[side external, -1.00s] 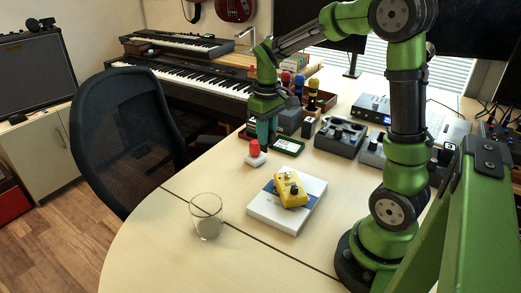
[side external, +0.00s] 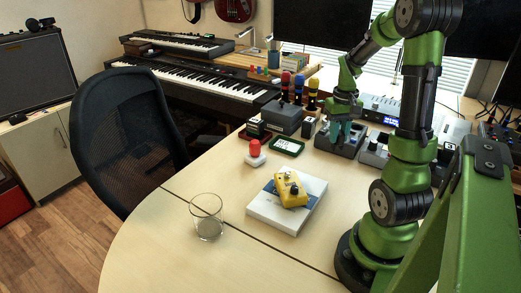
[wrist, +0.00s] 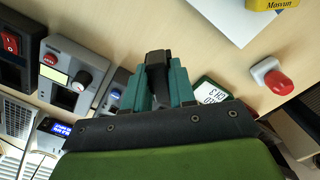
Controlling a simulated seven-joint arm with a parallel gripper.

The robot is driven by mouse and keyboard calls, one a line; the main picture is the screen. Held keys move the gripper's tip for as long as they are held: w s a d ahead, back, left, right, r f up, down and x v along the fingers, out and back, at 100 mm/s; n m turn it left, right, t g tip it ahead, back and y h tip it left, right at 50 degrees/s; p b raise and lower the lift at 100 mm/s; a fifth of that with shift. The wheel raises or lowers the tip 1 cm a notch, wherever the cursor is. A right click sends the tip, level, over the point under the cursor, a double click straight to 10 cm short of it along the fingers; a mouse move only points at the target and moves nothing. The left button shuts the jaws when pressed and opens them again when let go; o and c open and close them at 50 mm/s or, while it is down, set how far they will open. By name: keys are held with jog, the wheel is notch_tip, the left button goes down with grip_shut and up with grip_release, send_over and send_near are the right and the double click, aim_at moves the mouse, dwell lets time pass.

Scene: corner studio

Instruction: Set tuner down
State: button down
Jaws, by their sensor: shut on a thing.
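In the wrist view my gripper (wrist: 160,85) is shut on a small black thing (wrist: 157,68), probably the tuner. Its face is hidden, and the gap between it and the desk cannot be judged.
A white box (side external: 264,214) carries a yellow pedal (side external: 291,189). A red-topped white block (side external: 255,153) and an empty glass (side external: 207,217) stand to its left. A grey holder with coloured microphones (side external: 283,118) stands behind. Bare desk lies between the screen device and the white box.

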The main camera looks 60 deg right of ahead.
notch_tip(320, 180, down, 9)
jog(key=shift+f, duration=0.1)
dwell(0.4)
jog(key=shift+f, duration=0.15)
jog(key=c, duration=0.9)
grip_release()
jog(key=shift+c, duration=0.2)
notch_tip(320, 180, up, 12)
jog(key=shift+w+r, duration=0.1)
jog(key=w+a+r+n+t, duration=0.2)
jog(key=w+a+r, duration=0.25)
jog(key=a, duration=0.45)
jog(key=a+r+n+t+y, duration=0.1)
jog(key=a+r+t, duration=0.1)
jog(key=a, duration=0.8)
jog(key=s+a+r+n+t+y, duration=0.1)
jog(key=a+r+n+t, duration=0.1)
jog(key=a, duration=0.9)
jog(key=shift+r+t, duration=0.55)
jog(key=shift+t, duration=0.05)
